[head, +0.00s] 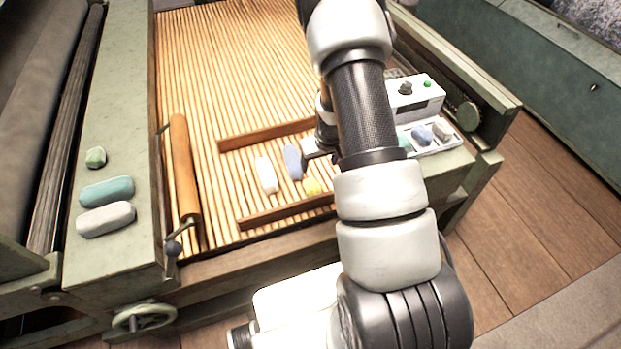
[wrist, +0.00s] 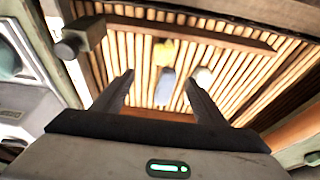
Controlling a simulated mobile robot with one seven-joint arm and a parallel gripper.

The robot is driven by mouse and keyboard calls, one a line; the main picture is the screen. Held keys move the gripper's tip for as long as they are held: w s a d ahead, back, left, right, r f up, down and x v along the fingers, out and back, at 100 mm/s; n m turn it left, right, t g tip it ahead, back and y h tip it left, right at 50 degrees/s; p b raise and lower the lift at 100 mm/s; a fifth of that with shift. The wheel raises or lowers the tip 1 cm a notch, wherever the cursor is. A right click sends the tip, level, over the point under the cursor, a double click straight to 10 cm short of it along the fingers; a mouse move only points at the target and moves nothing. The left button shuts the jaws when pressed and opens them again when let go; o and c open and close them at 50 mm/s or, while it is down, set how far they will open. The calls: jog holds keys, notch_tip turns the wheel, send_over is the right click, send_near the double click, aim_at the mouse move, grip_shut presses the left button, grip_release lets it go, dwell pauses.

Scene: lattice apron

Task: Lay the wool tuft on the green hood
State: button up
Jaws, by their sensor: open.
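Three wool tufts lie on the slatted lattice: a white one (head: 267,174), a blue-grey one (head: 293,162) and a yellow one (head: 312,186). My gripper (head: 309,150) is right beside the blue-grey tuft, partly hidden by my arm in the head view. In the wrist view, my gripper (wrist: 160,78) is open, and the blue-grey tuft (wrist: 165,88) appears between its fingers, not gripped.
On the green ledge lie a small green lump (head: 96,157), a teal lump (head: 107,191) and a grey-white lump (head: 106,219). A wooden roller (head: 184,165) lies between ledge and lattice. Two wooden rails (head: 265,134) flank the tufts. A white tray (head: 440,147) holds more lumps.

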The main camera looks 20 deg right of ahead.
jog(key=b, duration=0.6)
send_over(312, 186)
jog(key=s, duration=0.2)
notch_tip(312, 186, down, 12)
jog(key=shift+s+d+f, duration=0.1)
jog(key=shift+d, duration=0.05)
jog(key=shift+w+b+x, duration=0.2)
jog(key=shift+b+x, duration=1.05)
jog(key=shift+x, duration=1.75)
jog(key=c, duration=1.2)
